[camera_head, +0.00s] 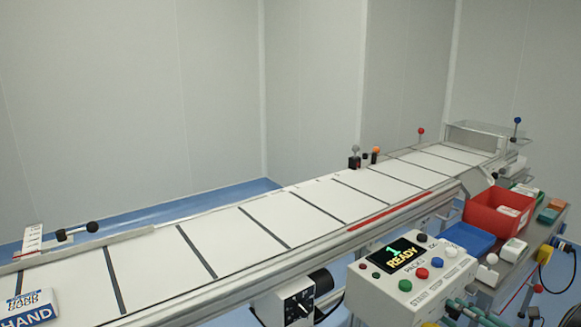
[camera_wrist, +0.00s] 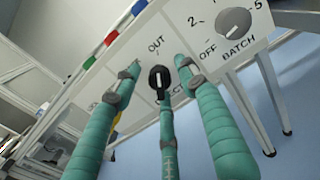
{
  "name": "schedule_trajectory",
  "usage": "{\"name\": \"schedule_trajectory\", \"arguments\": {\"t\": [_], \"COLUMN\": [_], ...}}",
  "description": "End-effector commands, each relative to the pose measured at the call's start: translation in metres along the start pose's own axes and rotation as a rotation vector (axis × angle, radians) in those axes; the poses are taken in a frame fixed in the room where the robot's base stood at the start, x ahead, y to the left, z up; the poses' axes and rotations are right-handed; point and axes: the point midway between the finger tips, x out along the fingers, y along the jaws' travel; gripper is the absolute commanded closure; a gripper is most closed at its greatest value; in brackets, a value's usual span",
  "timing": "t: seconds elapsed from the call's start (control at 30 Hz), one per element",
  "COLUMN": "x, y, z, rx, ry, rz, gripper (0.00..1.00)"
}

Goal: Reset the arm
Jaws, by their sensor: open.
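My gripper (camera_wrist: 157,72) has teal fingers and is open in the wrist view. Its fingers spread around a black knob (camera_wrist: 159,78) on a white panel (camera_wrist: 140,50). The knob sits between the fingertips; whether any finger touches it I cannot tell. "OUT" is printed above it, and the lettering beside it is partly hidden. In the head view, teal finger parts (camera_head: 468,312) show low at the right, beside the white control box (camera_head: 385,290). The rest of my arm is not clearly seen there.
A BATCH dial (camera_wrist: 234,22) is at the wrist view's upper right. The control box display (camera_head: 398,254) reads "1 READY". A long conveyor (camera_head: 250,225) crosses the head view. A red bin (camera_head: 492,213) and a blue tray (camera_head: 463,237) stand at the right.

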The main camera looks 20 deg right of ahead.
Motion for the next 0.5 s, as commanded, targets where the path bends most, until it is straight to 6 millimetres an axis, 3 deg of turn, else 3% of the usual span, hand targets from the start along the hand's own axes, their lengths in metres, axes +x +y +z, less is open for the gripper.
{"name": "schedule_trajectory", "arguments": {"t": [0.37, 0.5], "x": [0.001, -0.033], "y": [0.000, -0.002], "z": [-0.007, 0.001], "rx": [-0.571, -0.580], "ry": [0.000, 0.002], "rz": [0.000, -0.006], "gripper": [0.58, 0.58]}}
